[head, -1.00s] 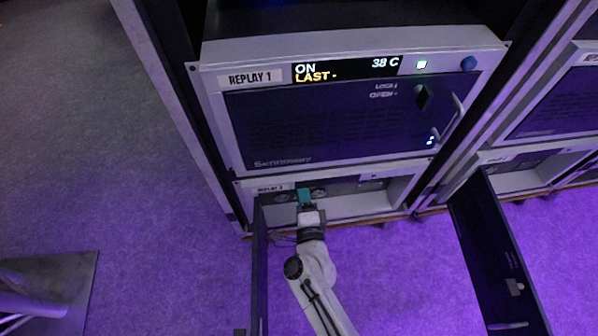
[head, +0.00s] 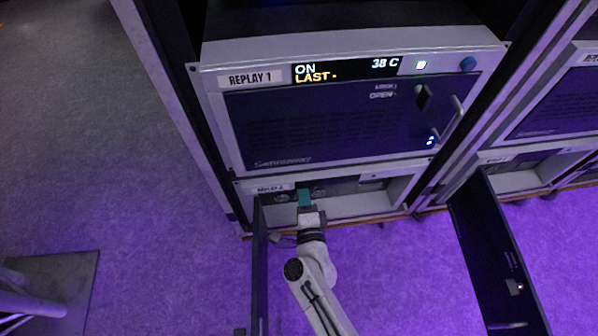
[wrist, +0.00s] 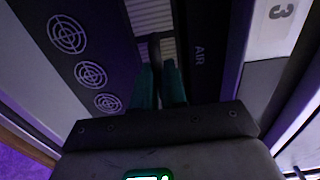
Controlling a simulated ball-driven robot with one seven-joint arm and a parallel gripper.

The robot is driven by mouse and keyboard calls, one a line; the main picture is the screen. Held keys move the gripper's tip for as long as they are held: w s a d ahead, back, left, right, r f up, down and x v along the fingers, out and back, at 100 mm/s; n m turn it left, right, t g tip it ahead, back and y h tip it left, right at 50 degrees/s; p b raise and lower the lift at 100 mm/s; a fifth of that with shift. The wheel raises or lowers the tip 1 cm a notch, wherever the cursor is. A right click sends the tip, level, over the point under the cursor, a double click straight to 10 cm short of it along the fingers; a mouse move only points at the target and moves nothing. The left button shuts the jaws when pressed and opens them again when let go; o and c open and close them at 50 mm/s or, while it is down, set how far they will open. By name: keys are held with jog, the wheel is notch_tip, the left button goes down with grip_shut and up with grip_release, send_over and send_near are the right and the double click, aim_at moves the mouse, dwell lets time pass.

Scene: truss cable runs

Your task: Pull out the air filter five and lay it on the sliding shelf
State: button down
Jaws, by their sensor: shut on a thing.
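In the wrist view a pale ribbed strip (wrist: 148,17), which looks like the air filter, sits in a dark panel marked AIR (wrist: 199,54). A dark upright tab (wrist: 154,47) stands on it. My gripper (wrist: 160,82) has its teal fingers closed about this tab. In the head view my gripper (head: 304,197) reaches into the open lower bay (head: 350,205) under the REPLAY 1 unit. The number five is not readable on the filter. I cannot make out the sliding shelf for sure.
The REPLAY 1 unit (head: 340,125) is shut above. An open dark door (head: 260,270) stands close left of my arm. Another open door (head: 495,255) hangs at the right. Round fan grilles (wrist: 90,74) lie left of the fingers. Floor between the doors is clear.

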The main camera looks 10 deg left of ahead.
jog(key=shift+s+r, duration=0.15)
jog(key=shift+s, duration=0.05)
jog(key=shift+s+d, duration=0.15)
jog(key=shift+s, duration=0.2)
jog(key=shift+s+d+p, duration=0.1)
jog(key=shift+s+p, duration=0.15)
jog(key=shift+p, duration=0.05)
jog(key=p+v, duration=0.1)
jog(key=v, duration=0.5)
jog(key=shift+r+p, duration=0.15)
jog(key=shift+p, duration=0.2)
dwell(0.4)
